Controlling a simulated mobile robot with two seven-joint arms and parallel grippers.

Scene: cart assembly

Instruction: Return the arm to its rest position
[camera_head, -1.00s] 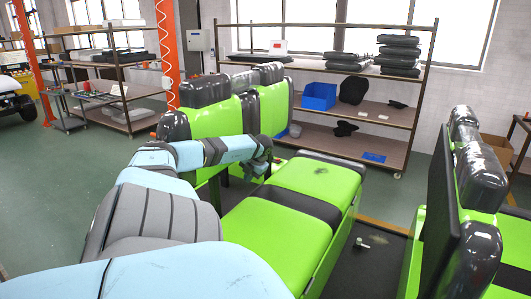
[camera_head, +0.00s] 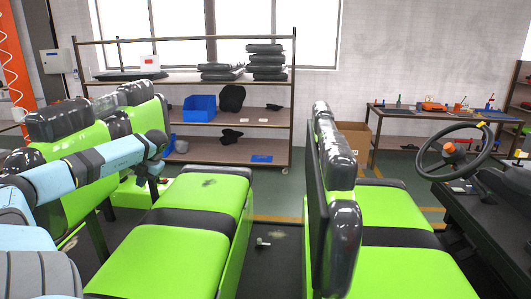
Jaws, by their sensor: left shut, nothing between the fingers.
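My left arm (camera_head: 70,178), pale blue with dark joints, comes in from the left and reaches over the green seats. Its dark left gripper (camera_head: 152,183) points down beside a green backrest, near the rear edge of the green bench seat (camera_head: 185,255). The gripper is small and partly lost against the dark parts behind it; it is shut and holds nothing. My right gripper is out of view.
Green seats with black backs (camera_head: 335,170) stand mid-right. A steering wheel (camera_head: 455,150) and dark dashboard are at right. A shelf (camera_head: 205,117) holds black cushions and a blue bin (camera_head: 199,108). A small item (camera_head: 263,243) lies on the dark floor between the seats.

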